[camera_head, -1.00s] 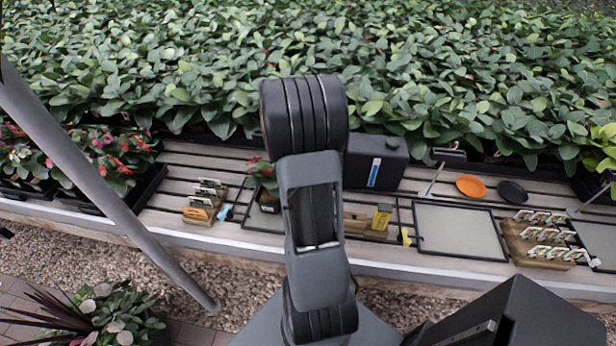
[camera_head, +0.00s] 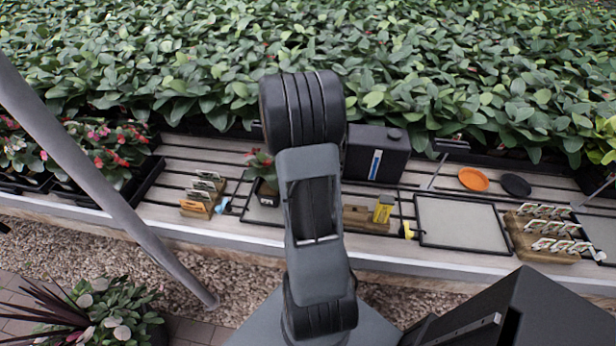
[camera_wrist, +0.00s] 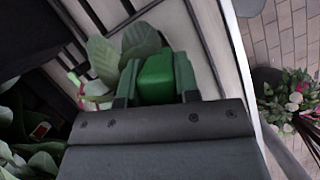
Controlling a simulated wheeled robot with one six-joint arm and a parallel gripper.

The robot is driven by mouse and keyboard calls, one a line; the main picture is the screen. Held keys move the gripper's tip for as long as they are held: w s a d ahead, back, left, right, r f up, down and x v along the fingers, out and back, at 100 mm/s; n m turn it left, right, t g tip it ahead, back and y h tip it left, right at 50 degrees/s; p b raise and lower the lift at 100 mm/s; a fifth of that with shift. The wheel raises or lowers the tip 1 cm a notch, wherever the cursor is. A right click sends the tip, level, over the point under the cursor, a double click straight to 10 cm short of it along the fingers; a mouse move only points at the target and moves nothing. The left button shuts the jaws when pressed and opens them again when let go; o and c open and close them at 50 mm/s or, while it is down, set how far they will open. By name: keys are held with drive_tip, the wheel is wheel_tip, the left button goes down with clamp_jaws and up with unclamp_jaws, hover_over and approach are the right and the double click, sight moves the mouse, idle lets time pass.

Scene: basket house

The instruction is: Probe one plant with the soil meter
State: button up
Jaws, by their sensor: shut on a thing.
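In the wrist view my gripper (camera_wrist: 155,82) is shut on a green block-like thing, which seems to be the head of the soil meter (camera_wrist: 155,78). Its lower part and any probe tip are hidden. Broad green leaves of a plant (camera_wrist: 104,58) show right beside and beyond it; I cannot tell whether they touch. In the head view a small potted plant (camera_head: 262,164) with a dark pot (camera_head: 267,193) stands on the bench, partly behind my arm. My gripper is hidden there by my arm.
A black canister (camera_head: 376,153), a yellow item (camera_head: 383,208) and an empty framed tray (camera_head: 462,222) are right of my arm. A wooden rack of labels (camera_head: 203,196) is left. Orange (camera_head: 473,179) and black saucers (camera_head: 514,185) lie at right. Dense foliage fills the back.

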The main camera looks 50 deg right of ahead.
drive_tip(key=shift+f, duration=0.15)
drive_tip(key=shift+f+b, duration=0.9)
drive_tip(key=shift+f, duration=0.35)
idle(1.0)
drive_tip(key=o, duration=1)
drive_tip(key=shift+r, duration=0.1)
drive_tip(key=v, duration=1.3)
drive_tip(key=shift+w+r, duration=0.2)
drive_tip(key=shift+r, duration=0.15)
